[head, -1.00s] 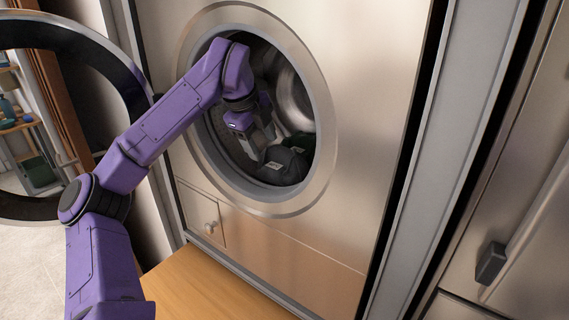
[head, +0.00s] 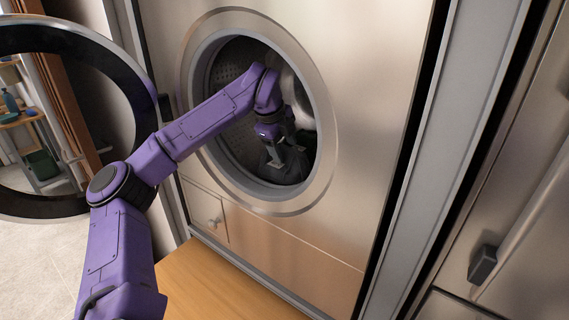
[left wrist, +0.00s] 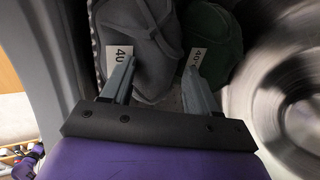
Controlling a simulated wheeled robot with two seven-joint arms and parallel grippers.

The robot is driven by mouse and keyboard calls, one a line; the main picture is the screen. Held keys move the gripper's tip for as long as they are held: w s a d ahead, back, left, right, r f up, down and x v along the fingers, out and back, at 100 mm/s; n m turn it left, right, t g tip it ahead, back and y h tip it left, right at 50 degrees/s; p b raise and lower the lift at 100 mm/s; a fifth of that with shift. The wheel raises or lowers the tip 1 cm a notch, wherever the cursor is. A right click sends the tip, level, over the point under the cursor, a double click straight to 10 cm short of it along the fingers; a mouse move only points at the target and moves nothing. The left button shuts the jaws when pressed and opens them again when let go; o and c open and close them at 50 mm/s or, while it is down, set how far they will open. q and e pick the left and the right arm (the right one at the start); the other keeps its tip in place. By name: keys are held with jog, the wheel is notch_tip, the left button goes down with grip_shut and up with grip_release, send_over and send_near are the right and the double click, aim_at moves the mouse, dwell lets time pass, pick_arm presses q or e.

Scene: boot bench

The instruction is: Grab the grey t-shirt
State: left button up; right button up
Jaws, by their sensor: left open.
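The grey t-shirt (head: 293,173) lies bunched in the bottom of the washing machine drum. In the left wrist view the grey cloth (left wrist: 150,72) carries a white tag reading 40. My left gripper (head: 284,158) is inside the drum, open, with its fingers at the grey cloth. In the left wrist view one finger of the gripper (left wrist: 160,60) overlaps the tagged left part of the grey cloth, and the other is by its right side, near a green garment. I cannot tell whether the fingers touch the cloth.
A dark green garment (left wrist: 213,45), also tagged 40, lies right of the grey one. The open door (head: 150,115) stands at the left. A wooden surface (head: 225,285) lies below.

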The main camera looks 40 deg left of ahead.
pick_arm(q)
jog(key=shift+f+b, duration=0.3)
jog(key=shift+b, duration=0.1)
grip_shut()
